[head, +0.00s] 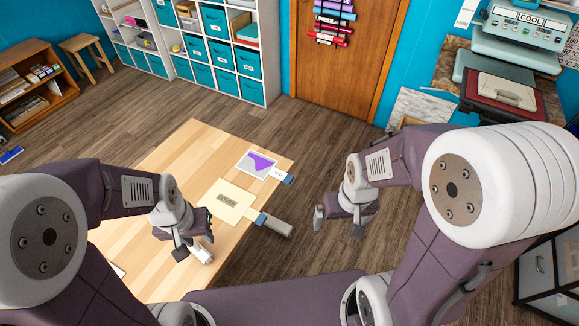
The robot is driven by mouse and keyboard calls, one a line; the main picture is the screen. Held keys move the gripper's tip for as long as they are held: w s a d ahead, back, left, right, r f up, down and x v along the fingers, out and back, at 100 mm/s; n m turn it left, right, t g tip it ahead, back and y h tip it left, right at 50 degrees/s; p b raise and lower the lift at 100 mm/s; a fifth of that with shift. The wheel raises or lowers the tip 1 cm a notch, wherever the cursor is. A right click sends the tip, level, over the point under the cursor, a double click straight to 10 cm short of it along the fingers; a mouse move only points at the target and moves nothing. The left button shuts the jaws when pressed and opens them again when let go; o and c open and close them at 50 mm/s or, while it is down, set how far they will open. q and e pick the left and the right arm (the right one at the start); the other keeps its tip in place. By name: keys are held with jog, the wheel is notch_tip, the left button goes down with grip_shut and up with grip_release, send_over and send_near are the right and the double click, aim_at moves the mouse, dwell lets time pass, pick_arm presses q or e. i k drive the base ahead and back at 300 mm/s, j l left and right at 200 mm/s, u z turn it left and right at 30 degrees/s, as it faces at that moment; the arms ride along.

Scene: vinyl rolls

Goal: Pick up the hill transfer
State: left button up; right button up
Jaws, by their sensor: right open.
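A sheet with a purple hill-like shape on grey and white, which looks like the hill transfer (257,162), lies flat near the far right edge of the wooden table (190,150). A white tag and a small blue-grey piece are at its right end. My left gripper (193,247) is over the table, nearer than the sheet and to its left; its fingers are small, and a pale part between them is unclear. My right gripper (337,222) is open and empty, past the table's right side, apart from the sheet.
A cream sheet (228,207) with dark print lies nearer on the table. A grey block (277,227) with a blue end sticks out at the table's right edge. A heat press (500,95) stands at the back right. The table's left part is mostly clear.

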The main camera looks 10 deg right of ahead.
aim_at(255, 164)
jog(key=i+l+u, duration=0.65)
jog(key=l+u, duration=0.2)
jog(key=i+l+u, duration=0.1)
jog(key=l+u, duration=0.15)
jog(key=l, duration=0.2)
